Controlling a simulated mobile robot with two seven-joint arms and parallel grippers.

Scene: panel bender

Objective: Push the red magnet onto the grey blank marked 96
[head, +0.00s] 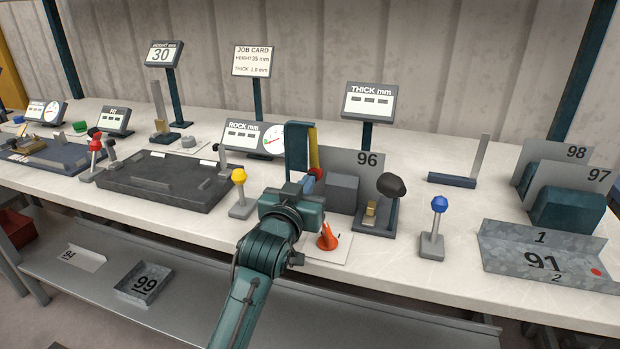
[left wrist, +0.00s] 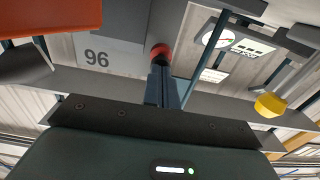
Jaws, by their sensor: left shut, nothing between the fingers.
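The grey blank marked 96 (head: 360,160) stands upright behind a grey block on the bench; its number also shows in the left wrist view (left wrist: 97,57). The red magnet (left wrist: 161,51) is a small round red piece beside the blank in the left wrist view. In the head view only a little red (head: 314,174) shows past my gripper. My left gripper (head: 306,187) is shut and empty, and its fingertips (left wrist: 162,72) are right at the red magnet. I cannot tell whether they touch it, or whether the magnet touches the blank. My right gripper is not in view.
An orange cone (head: 328,239) stands close in front of my gripper. A dark tray (head: 160,183) lies further left.

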